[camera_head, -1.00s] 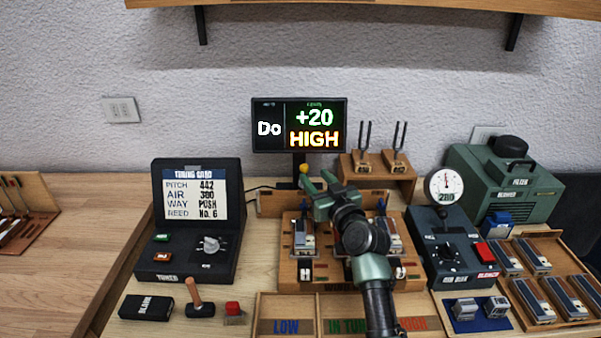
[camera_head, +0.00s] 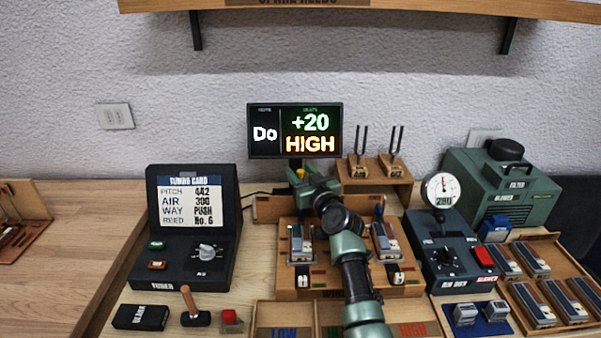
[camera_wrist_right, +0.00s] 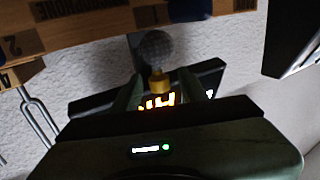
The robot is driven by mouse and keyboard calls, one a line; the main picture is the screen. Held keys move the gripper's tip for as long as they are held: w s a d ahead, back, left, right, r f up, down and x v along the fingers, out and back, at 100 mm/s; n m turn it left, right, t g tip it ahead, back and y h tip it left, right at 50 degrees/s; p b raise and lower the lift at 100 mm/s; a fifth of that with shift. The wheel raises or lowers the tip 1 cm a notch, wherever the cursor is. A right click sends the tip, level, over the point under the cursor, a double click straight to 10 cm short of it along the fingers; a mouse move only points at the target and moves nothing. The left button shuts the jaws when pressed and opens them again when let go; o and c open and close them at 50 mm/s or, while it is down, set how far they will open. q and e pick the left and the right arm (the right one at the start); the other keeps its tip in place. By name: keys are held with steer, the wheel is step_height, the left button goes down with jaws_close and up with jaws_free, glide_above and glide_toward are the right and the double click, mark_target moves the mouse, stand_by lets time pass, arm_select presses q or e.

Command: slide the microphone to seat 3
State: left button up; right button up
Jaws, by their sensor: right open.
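The microphone shows in the right wrist view as a grey mesh ball (camera_wrist_right: 156,48) above a yellow collar (camera_wrist_right: 158,82). In the head view only its yellow part (camera_head: 300,173) shows, below the display. My right gripper (camera_head: 304,184) is open at the yellow part; in the wrist view its fingers (camera_wrist_right: 166,92) stand either side of the collar. I cannot tell whether they touch it. The wooden rail (camera_head: 266,208) runs behind the action block, partly hidden by my arm. A board marked "2" (camera_wrist_right: 20,43) shows upside down in the wrist view. My left gripper is not in view.
The display (camera_head: 295,130) reads "Do +20 HIGH". Tuning forks (camera_head: 376,165) stand right of my gripper. The action block (camera_head: 290,285) lies under my right forearm. The tuner (camera_head: 190,255) is left and a gauge box (camera_head: 455,255) right.

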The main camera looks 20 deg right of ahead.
jaws_close()
stand_by(1.4)
